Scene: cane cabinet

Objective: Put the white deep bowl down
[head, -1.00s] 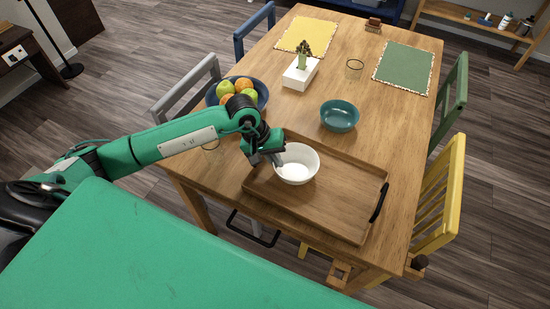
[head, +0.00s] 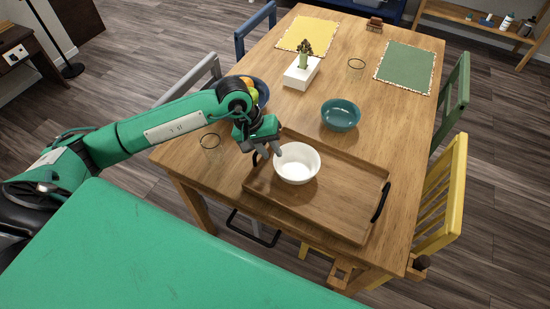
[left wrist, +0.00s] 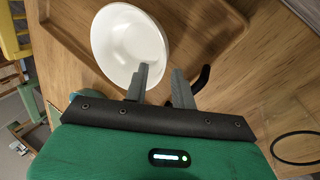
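The white deep bowl (head: 297,166) stands upright on the left part of the wooden tray (head: 330,205). It looks empty. My left gripper (head: 267,153) is just off the bowl's left rim, with its fingers apart and nothing held between them. In the left wrist view the two grey fingers (left wrist: 160,88) are spread near the rim of the bowl (left wrist: 128,42); one finger overlaps the rim in the picture. Whether it touches the rim I cannot tell. My right gripper is not in view.
A teal bowl (head: 340,115) stands behind the tray. A fruit bowl (head: 262,90) is partly hidden behind my left arm. A thin dark ring (head: 210,141) shows left of my gripper. A white box with a plant (head: 301,73) stands farther back. Chairs line the table.

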